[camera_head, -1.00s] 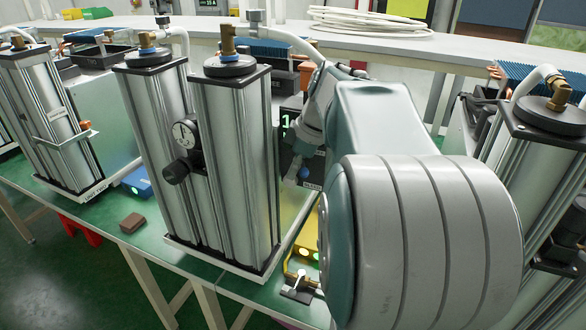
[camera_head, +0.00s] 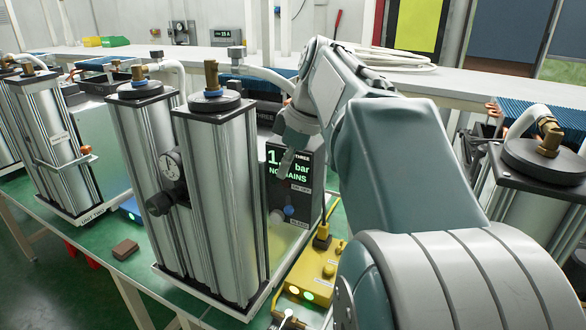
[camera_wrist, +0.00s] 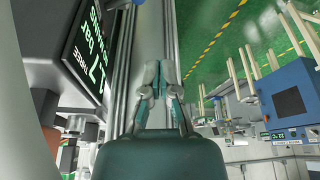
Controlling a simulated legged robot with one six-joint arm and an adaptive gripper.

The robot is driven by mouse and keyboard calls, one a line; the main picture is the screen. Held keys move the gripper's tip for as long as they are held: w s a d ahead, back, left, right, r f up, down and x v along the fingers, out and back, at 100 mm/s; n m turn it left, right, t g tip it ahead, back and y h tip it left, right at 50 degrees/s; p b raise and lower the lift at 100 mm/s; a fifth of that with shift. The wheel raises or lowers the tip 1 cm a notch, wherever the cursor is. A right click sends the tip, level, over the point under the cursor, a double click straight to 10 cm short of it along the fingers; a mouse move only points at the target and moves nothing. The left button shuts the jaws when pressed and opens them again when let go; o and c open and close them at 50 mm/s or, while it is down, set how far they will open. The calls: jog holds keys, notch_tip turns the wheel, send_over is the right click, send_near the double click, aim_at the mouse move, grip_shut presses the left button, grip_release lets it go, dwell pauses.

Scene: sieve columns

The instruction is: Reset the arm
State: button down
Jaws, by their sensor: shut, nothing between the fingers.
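My gripper (camera_head: 284,166) hangs at the end of my bent arm, in front of the dark display panel beside the middle pair of metal columns (camera_head: 222,200). In the wrist view its fingers (camera_wrist: 160,70) are together with nothing between them. A tall metal column (camera_wrist: 124,60) shows close behind the fingers there. The display panel (camera_head: 290,185) has green lettering and is partly covered by my gripper. It also shows at the left of the wrist view (camera_wrist: 85,50).
A yellow box (camera_head: 318,268) with lit buttons stands on the green bench below my arm. More columns stand at left (camera_head: 62,145) and right (camera_head: 540,190). A brown block (camera_head: 125,249) lies near the bench's front edge. A coiled white hose (camera_head: 400,60) lies on the back shelf.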

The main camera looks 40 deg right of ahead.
jog(key=shift+d+f, duration=0.15)
jog(key=shift+d, duration=0.6)
jog(key=shift+d+f, duration=0.1)
jog(key=shift+d, duration=0.6)
jog(key=s+a+f+m+t+h, duration=0.1)
jog(key=s+a+f+m, duration=0.3)
jog(key=a, duration=0.5)
jog(key=s+a+f+m+t+h, duration=0.1)
jog(key=s+a+f+m, duration=0.3)
jog(key=s+a+f, duration=0.4)
notch_tip(320, 180, down, 2)
jog(key=shift+s+a+f, duration=0.15)
jog(key=shift+s+a, duration=0.25)
jog(key=shift+a, duration=0.15)
jog(key=shift+d, duration=0.1)
jog(key=shift+d, duration=0.3)
jog(key=shift+a, duration=0.35)
jog(key=shift+d, duration=0.2)
